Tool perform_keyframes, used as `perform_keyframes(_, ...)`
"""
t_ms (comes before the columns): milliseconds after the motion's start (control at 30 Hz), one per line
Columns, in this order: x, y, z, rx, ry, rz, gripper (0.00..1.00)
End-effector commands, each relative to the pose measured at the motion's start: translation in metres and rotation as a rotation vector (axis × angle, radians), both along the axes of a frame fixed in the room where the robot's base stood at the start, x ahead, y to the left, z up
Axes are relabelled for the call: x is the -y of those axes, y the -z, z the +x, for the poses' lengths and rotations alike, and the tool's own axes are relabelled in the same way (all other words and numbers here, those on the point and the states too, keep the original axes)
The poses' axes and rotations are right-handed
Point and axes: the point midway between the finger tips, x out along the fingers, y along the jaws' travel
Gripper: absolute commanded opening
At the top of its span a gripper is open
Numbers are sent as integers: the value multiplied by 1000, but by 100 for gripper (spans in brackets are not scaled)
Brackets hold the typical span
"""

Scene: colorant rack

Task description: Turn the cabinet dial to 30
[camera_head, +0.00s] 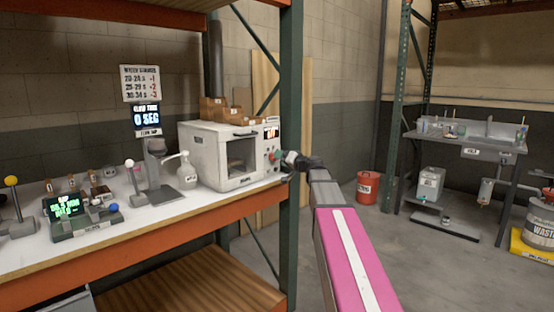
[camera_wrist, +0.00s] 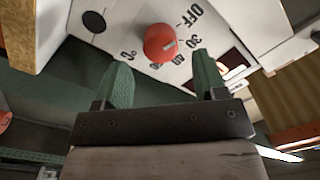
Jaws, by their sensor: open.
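The cabinet (camera_head: 209,160) is a white box with a dark window, standing on the workbench in the head view. Its red dial (camera_wrist: 160,43) is ringed by labels including OFF and 30; several others are small. A pale mark sits on the dial's right side; I cannot tell exactly which label it points to. The dial also shows in the head view (camera_head: 274,155) as a small red spot. My gripper (camera_wrist: 162,72) is open, its green fingers spread to either side just short of the dial, with nothing between them. In the head view it is at the cabinet's right front.
A pump bottle (camera_head: 187,172) and a lever device (camera_head: 158,165) stand left of the cabinet on the bench (camera_head: 120,232). A green rack post (camera_head: 289,110) rises close behind my gripper. Open floor with a red bucket (camera_head: 367,187) lies to the right.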

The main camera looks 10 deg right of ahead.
Motion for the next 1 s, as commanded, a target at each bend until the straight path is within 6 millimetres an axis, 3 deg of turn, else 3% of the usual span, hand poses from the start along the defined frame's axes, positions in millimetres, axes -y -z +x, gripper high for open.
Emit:
perform_keyframes(200,-16,0,22,-1,-1,0,65)
perform_keyframes(600,-21,0,26,-1,-1,0,65)
perform_keyframes(633,-21,0,26,-1,-1,0,62)
perform_keyframes(767,-21,0,26,-1,-1,0,20)
perform_keyframes(800,-21,0,26,-1,-1,0,16)
perform_keyframes(1000,-21,0,26,-5,-1,5,16)
